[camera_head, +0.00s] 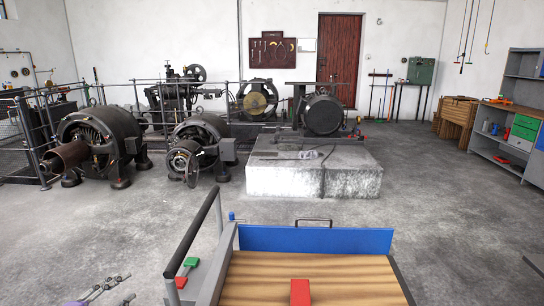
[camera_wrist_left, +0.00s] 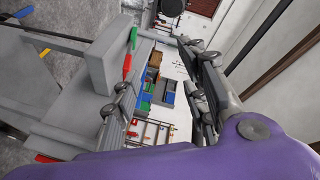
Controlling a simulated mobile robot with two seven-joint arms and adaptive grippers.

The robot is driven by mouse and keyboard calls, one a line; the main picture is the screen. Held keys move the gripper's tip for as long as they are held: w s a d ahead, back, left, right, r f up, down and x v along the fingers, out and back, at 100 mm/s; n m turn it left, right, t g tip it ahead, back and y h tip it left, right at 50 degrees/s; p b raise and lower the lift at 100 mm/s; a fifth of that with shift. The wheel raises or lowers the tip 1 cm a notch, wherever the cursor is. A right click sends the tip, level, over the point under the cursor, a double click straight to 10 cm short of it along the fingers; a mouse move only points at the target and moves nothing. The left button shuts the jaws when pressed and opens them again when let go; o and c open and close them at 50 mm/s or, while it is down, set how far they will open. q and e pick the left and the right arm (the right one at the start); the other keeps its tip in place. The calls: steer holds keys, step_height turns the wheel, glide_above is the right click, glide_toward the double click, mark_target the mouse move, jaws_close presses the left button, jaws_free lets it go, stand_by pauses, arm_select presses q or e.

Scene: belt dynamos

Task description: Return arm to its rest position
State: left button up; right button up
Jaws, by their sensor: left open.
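My left gripper (camera_head: 112,288) shows at the bottom left corner of the head view, low and to the left of the cart. Its fingers are spread apart with nothing between them. In the left wrist view the two grey fingers (camera_wrist_left: 165,75) stand apart with open space between them, and a purple part of my arm fills the bottom. The rest of the left arm is outside the head view. My right gripper does not show.
Dark machines (camera_head: 100,140) and a concrete plinth (camera_head: 290,180) stand beyond open floor.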

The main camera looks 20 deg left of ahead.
arm_select(q)
steer(key=s+d+f+n+g+y+p, duration=0.4)
steer(key=s+d+f+n, duration=0.4)
steer(key=s+d+f, duration=0.65)
steer(key=s+d+r+n+g+h+p, duration=0.1)
steer(key=s+d+n+g+p, duration=0.1)
steer(key=s+d, duration=0.5)
steer(key=s+d+r+n+g+h+p, duration=0.2)
steer(key=s+d, duration=0.5)
steer(key=d, duration=0.9)
steer(key=shift+d+r+n+p, duration=0.3)
steer(key=shift+n+p, duration=0.3)
steer(key=shift+p, duration=0.35)
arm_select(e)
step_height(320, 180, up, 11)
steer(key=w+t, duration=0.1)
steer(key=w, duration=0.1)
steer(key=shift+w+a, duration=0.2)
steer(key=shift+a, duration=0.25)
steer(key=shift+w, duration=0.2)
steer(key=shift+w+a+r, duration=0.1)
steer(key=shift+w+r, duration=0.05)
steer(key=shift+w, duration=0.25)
